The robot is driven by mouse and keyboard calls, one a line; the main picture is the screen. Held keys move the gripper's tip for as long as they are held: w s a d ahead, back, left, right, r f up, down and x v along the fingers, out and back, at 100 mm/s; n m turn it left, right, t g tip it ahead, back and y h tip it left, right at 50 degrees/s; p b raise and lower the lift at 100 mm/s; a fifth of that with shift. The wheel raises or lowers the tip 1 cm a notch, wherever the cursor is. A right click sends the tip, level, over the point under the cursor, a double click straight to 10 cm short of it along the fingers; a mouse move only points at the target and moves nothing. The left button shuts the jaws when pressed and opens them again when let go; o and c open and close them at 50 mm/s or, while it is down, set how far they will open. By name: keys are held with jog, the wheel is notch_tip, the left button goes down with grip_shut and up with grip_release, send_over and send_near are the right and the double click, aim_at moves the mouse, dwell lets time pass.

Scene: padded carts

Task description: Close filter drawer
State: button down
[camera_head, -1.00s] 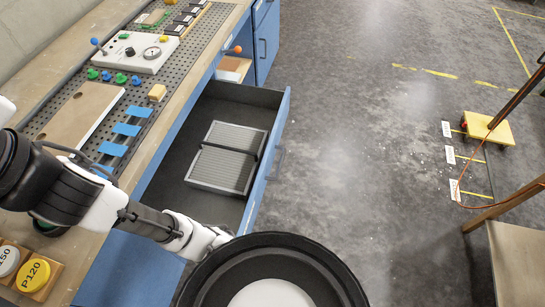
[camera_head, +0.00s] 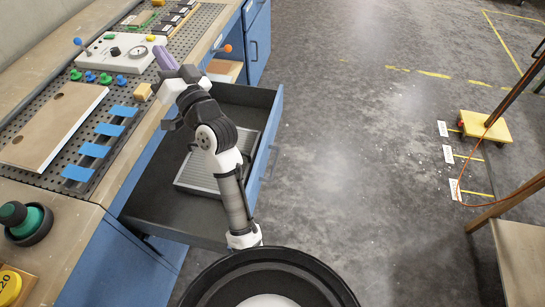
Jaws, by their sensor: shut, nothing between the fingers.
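The filter drawer (camera_head: 265,158) stands pulled out from the blue workbench, with its blue front facing the open floor on the right. A grey ribbed filter (camera_head: 200,175) lies flat inside on the dark drawer bottom, partly hidden by my arm. My arm reaches up across the drawer. My gripper (camera_head: 164,60), with a lavender end, is shut and empty above the bench edge, apart from the drawer front. The drawer's handle (camera_head: 274,160) shows on the outer side of its front.
The bench top holds a control box (camera_head: 120,50), blue tabs (camera_head: 95,150), a wooden board (camera_head: 50,125) and a green knob (camera_head: 28,220). Another blue cabinet (camera_head: 257,45) stands behind the drawer. Grey floor is free to the right; a yellow cart (camera_head: 486,125) stands farther off.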

jog(key=w+d+f+m+g+h+b, duration=0.15)
jog(key=d+f+m, duration=0.25)
jog(key=d+f, duration=0.7)
jog(key=w+d+f+m+g+h+b, duration=0.1)
jog(key=w+d+f+m+h+b, duration=0.15)
jog(key=d+f, duration=0.9)
jog(key=s+d+f+m+b, duration=0.1)
jog(key=s+d+f+m, duration=0.2)
jog(key=s+d+f, duration=0.35)
jog(key=s+d+f+m+b, duration=0.1)
jog(key=s+d+f+m, duration=0.2)
jog(key=f, duration=0.7)
jog(key=p, duration=0.2)
send_near(266, 143)
jog(key=w+d, duration=0.1)
jog(key=w, duration=0.2)
jog(key=a, duration=0.1)
jog(key=w+a+p, duration=0.1)
jog(key=a, duration=0.1)
jog(key=shift+w+r+h, duration=0.25)
jog(key=shift+r+h, duration=0.1)
jog(key=shift+h, duration=0.05)
jog(key=shift+w+a+f+p, duration=0.15)
jog(key=shift+a+p, duration=0.15)
jog(key=shift+a, duration=0.3)
